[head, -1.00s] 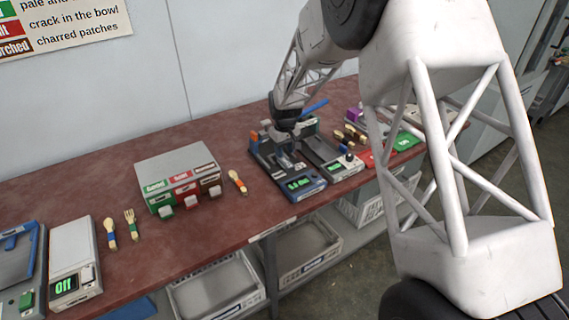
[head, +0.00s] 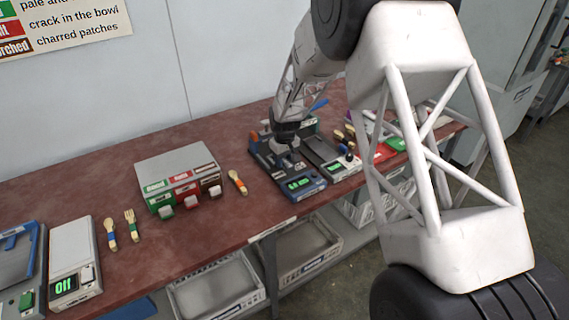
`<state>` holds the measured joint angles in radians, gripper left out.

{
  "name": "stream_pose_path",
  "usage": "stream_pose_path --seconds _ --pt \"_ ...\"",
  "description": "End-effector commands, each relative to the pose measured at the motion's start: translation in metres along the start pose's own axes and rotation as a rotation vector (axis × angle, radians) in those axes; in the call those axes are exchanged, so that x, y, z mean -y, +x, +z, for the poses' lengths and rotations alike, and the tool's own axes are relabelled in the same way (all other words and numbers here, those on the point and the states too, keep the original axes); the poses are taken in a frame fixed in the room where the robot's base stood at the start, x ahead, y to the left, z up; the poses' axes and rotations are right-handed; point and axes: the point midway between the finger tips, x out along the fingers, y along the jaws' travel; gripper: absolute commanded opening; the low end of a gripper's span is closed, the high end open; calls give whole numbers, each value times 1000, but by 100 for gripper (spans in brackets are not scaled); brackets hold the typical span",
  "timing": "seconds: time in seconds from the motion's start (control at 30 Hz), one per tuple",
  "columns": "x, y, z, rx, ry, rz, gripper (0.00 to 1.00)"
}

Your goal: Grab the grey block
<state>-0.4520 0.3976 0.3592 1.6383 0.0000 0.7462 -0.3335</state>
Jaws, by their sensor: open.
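My gripper (head: 286,146) is small in the head view, over the rear part of a dark press-like machine (head: 291,172) with a blue front and a green-lit display. Its jaws are open, but the fingertips are hard to make out at this distance. I cannot clearly pick out a separate grey block. Grey shapes around the fingers and on the machine blend together. I cannot tell whether the fingers touch anything.
A grey machine with a display (head: 335,160) stands right beside the dark one. A box with coloured labels (head: 172,165), a wooden spoon (head: 237,182) and a white scale (head: 73,250) lie to the left. Bare red tabletop (head: 205,235) lies in front. Bins (head: 215,290) stand below.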

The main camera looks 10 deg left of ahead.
Motion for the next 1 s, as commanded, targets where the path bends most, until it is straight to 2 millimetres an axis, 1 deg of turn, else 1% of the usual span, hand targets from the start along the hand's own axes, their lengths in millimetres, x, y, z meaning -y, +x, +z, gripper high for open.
stream_pose_path --seconds 0.43,0.7,1.0 --pt "0 0 0 0 0 0 40" --pt "0 -1 0 0 0 0 0" --pt "0 -2 0 -1 0 0 0"
